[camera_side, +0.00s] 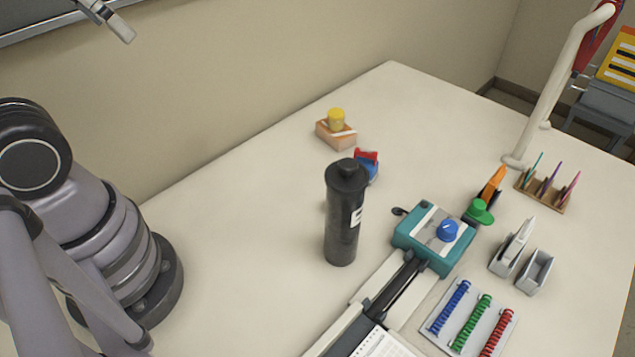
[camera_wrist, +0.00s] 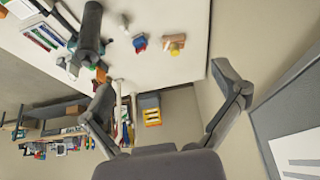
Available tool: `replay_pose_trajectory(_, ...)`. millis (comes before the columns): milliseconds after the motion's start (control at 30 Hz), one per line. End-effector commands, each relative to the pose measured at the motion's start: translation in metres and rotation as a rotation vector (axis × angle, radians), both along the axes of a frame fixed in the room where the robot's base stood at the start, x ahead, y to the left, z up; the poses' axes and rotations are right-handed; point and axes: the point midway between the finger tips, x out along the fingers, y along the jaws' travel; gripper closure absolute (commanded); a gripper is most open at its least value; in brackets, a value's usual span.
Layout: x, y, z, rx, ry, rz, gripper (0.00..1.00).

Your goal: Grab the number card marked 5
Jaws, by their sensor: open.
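I cannot read a 5 on any card in either view. In the side view, white upright cards (camera_side: 519,240) stand in a small grey holder at the right of the table; their marks are too small to tell. My gripper (camera_wrist: 170,92) shows in the wrist view with its two fingers spread wide and nothing between them. It is open and well apart from the table things, which lie toward the top left of that view. My fingers are not clearly seen in the side view.
A tall black bottle (camera_side: 342,225) stands mid-table, left of a teal device (camera_side: 432,240) with a blue knob. An empty grey holder (camera_side: 537,272), coloured combs (camera_side: 470,318) and a pen rack (camera_side: 544,190) are at the right. The table's left part is clear.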

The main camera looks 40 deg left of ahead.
Motion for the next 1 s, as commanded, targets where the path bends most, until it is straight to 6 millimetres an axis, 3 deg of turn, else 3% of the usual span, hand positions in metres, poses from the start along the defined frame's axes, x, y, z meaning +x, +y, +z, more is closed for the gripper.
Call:
replay_pose_trajectory(433,-0.002,0.0,-0.001,0.0,-0.002,0.001,0.15)
replay_pose_trajectory(567,0.006,-0.004,-0.004,-0.037,0.058,0.017,0.15)
replay_pose_trajectory(767,0.044,-0.027,-0.023,-0.228,0.335,0.105,0.15)
replay_pose_trajectory(1000,0.107,-0.057,-0.065,-0.538,0.709,0.262,0.15)
